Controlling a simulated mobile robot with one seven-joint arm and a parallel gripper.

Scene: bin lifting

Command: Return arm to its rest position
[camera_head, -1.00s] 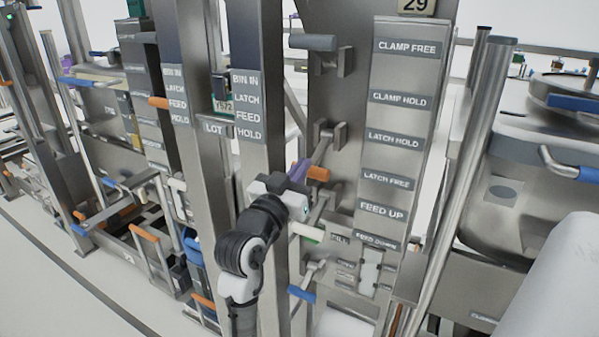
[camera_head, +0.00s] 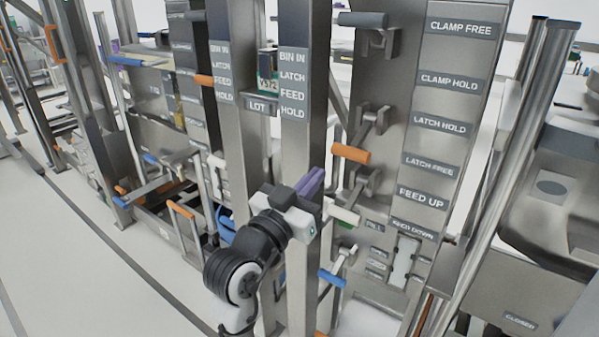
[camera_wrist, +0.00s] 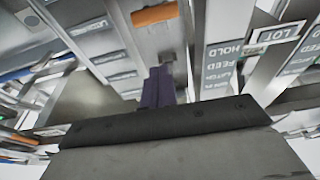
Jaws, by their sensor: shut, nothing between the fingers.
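My gripper (camera_head: 311,182) has purple fingers and a white and black wrist. In the head view it is in front of the steel post with the BIN IN, LATCH, FEED and HOLD labels (camera_head: 292,82). The fingers point up and away, close to an orange-handled lever (camera_head: 350,153) on the labelled panel; I cannot tell whether they touch anything. In the wrist view the purple fingers (camera_wrist: 158,86) lie together with nothing between them, and the orange handle (camera_wrist: 154,14) shows beyond them. Part of my arm hides the lower post.
The panel with CLAMP FREE to FEED UP labels (camera_head: 448,110) stands to the right, with a grey-handled lever (camera_head: 362,19) above and a blue-handled lever (camera_head: 331,278) below. A slanted steel tube (camera_head: 520,130) stands further right. Open pale floor (camera_head: 80,260) lies at the left.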

